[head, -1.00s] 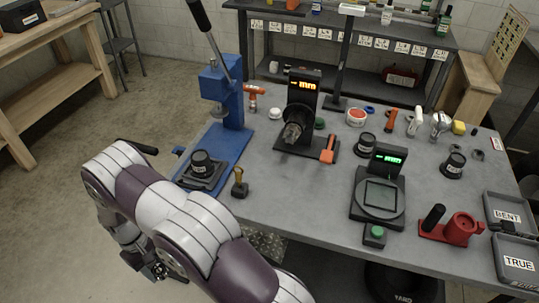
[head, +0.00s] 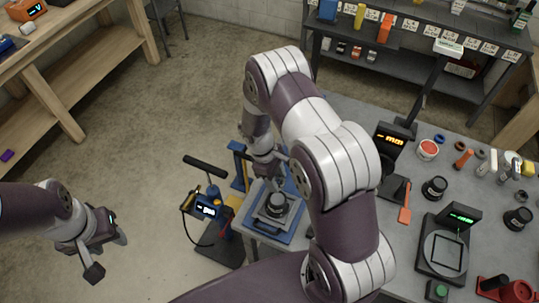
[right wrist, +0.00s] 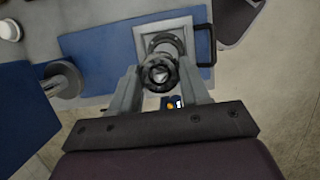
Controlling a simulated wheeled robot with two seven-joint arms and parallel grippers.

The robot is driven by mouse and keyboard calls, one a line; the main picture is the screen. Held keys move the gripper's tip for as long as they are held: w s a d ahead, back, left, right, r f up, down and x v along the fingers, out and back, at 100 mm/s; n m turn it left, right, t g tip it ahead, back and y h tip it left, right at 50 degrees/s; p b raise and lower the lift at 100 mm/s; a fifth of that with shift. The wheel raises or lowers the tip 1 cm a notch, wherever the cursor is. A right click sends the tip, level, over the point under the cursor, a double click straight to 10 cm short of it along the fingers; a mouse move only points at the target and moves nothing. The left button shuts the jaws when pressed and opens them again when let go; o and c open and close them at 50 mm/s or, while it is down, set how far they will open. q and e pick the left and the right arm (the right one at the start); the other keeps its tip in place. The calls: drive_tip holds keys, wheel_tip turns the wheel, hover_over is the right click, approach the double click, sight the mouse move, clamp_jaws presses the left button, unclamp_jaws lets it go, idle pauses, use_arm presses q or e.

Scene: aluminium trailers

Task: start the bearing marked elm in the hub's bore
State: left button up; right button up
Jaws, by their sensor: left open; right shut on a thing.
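The hub (head: 275,205), a dark round part, stands on a grey square plate on the blue press base (head: 262,232). In the right wrist view the hub (right wrist: 168,42) shows just beyond my fingertips. My right gripper (head: 271,185) is over the hub. In the right wrist view its fingers are shut on a dark ring, the bearing (right wrist: 160,73). The bearing overlaps the hub in that view; I cannot tell whether they touch. No elm mark is legible. My left gripper (head: 108,252) is open and empty, over the floor at the left.
A cart with a blue display device (head: 207,208) and a black handle stands beside the press. My right arm hides part of the bench.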

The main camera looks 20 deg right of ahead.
drive_tip(key=shift+s, duration=0.45)
drive_tip(key=shift+s+a+r, duration=0.1)
drive_tip(key=shift+s+r, duration=0.05)
drive_tip(key=shift+s, duration=0.1)
drive_tip(key=shift+a, duration=0.1)
drive_tip(key=shift+w, duration=0.2)
drive_tip(key=shift+w+f+b, duration=0.2)
drive_tip(key=shift+f+b, duration=0.15)
drive_tip(key=shift+f, duration=0.2)
drive_tip(key=shift+w+f+b, duration=0.15)
drive_tip(key=shift+f+b, duration=0.2)
drive_tip(key=shift+f, duration=0.15)
drive_tip(key=x, duration=0.1)
drive_tip(key=b+x, duration=0.1)
drive_tip(key=b, duration=0.1)
drive_tip(key=shift+f, duration=0.45)
drive_tip(key=shift+a+f+b, duration=0.1)
drive_tip(key=shift+f+b, duration=0.25)
drive_tip(key=shift+b, duration=0.15)
drive_tip(key=shift+f, duration=0.2)
use_arm(q)
drive_tip(key=f, duration=0.4)
drive_tip(key=shift+s+a+f, duration=0.2)
drive_tip(key=shift+s+f, duration=0.05)
drive_tip(key=shift+f, duration=0.05)
use_arm(e)
drive_tip(key=shift+w, duration=0.15)
